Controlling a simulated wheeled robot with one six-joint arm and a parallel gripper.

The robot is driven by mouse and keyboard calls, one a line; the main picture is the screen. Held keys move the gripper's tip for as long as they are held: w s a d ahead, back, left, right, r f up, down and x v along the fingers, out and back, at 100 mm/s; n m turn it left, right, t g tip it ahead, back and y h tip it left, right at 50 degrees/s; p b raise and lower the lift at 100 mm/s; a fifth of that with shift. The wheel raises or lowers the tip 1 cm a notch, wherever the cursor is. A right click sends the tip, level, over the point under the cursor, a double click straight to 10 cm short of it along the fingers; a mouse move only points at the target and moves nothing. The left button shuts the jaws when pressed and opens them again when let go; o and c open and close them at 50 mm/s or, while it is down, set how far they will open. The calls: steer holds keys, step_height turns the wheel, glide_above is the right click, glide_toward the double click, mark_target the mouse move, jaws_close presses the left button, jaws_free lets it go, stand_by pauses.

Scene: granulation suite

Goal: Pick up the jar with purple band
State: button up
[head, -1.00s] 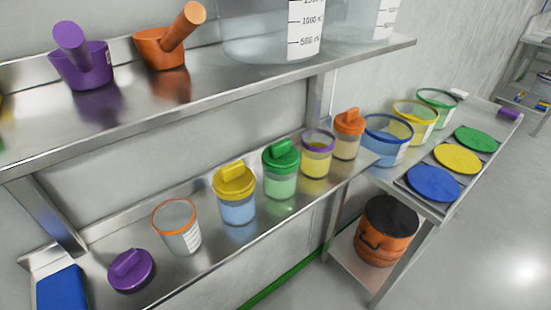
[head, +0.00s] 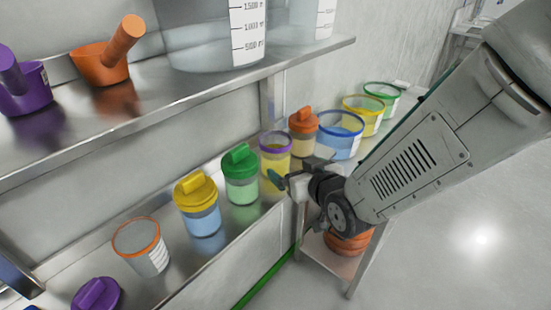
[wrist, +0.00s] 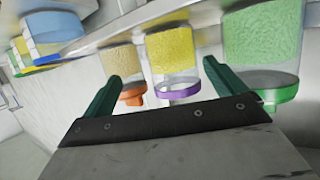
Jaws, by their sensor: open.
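The jar with purple band (head: 275,160) stands upright and lidless on the lower shelf, holding yellow contents. It is between the green-lidded jar (head: 240,178) and the orange-lidded jar (head: 303,133). My gripper (head: 284,179) is open and empty, just in front of the jar. It partly hides the jar's lower right side in the head view. In the wrist view, where the scene appears upside down, the jar (wrist: 172,58) lies beyond and between the green fingers of my gripper (wrist: 162,72). I cannot see any contact.
A yellow-lidded jar (head: 198,207), an orange-rimmed jar (head: 141,248) and a loose purple lid (head: 97,295) are further left on the lower shelf (head: 185,271). The upper shelf (head: 165,107) overhangs behind. Blue-rimmed (head: 338,136) and other tubs stand to the right.

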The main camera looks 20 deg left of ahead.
mark_target(275, 159)
steer(key=shift+s+a+f, duration=0.25)
steer(key=shift+a, duration=0.3)
steer(key=shift+w+a+f+y, duration=0.1)
steer(key=shift+w+a+y, duration=0.1)
steer(key=shift+a+y, duration=0.15)
steer(key=x, duration=0.7)
steer(key=shift+a+r, duration=0.1)
steer(key=shift+r, duration=0.15)
steer(key=c, duration=1.8)
step_height(275, 159, up, 10)
